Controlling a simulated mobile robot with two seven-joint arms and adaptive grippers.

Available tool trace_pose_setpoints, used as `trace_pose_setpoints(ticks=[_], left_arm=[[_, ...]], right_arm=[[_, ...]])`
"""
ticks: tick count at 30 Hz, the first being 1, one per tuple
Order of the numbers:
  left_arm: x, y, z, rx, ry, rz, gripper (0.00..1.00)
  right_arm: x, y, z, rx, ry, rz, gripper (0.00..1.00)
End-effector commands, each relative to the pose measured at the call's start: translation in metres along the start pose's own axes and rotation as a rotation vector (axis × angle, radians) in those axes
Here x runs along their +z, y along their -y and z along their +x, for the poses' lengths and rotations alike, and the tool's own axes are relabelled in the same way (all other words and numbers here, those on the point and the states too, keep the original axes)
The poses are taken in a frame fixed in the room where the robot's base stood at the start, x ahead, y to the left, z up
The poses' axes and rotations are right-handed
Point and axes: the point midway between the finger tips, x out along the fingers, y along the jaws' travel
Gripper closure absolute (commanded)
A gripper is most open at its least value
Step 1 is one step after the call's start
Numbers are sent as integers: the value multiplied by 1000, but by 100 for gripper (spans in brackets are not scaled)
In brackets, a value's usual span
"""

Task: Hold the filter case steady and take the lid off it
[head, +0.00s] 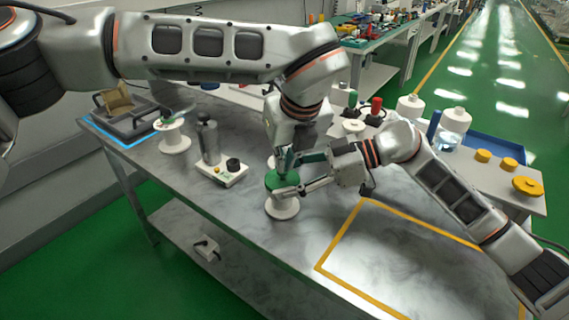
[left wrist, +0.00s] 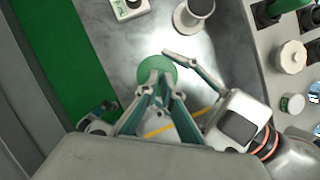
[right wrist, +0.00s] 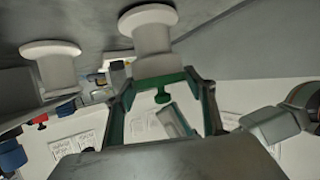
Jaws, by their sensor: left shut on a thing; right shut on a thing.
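The white, spool-shaped filter case (head: 282,209) stands upright on the grey table, with its round green lid (head: 272,180) at the top. My left gripper (head: 283,170) comes down from above and is shut at the lid's middle; in the left wrist view its fingers (left wrist: 154,88) cover the lid's centre. I cannot tell whether a gap separates lid and case.
Left of the case stand a small white device (head: 222,173), a grey bottle (head: 208,140), another white spool (head: 174,140) and a dark tray (head: 125,118). A raised shelf with jars and yellow lids (head: 527,186) runs behind. The yellow-taped area (head: 385,245) at front right is bare.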

Motion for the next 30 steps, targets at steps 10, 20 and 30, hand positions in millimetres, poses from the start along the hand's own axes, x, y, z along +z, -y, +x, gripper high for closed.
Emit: trace_pose_setpoints(ticks=[10, 20, 30], left_arm=[[1, 0, -1, 1, 0, -3, 100], [0, -1, 0, 3, -2, -3, 82], [1, -1, -26, 2, 1, -4, 82]], right_arm=[[4, 0, 1, 0, 3, 6, 84], [3, -1, 0, 2, 1, 5, 84], [1, -1, -1, 3, 0, 3, 84]])
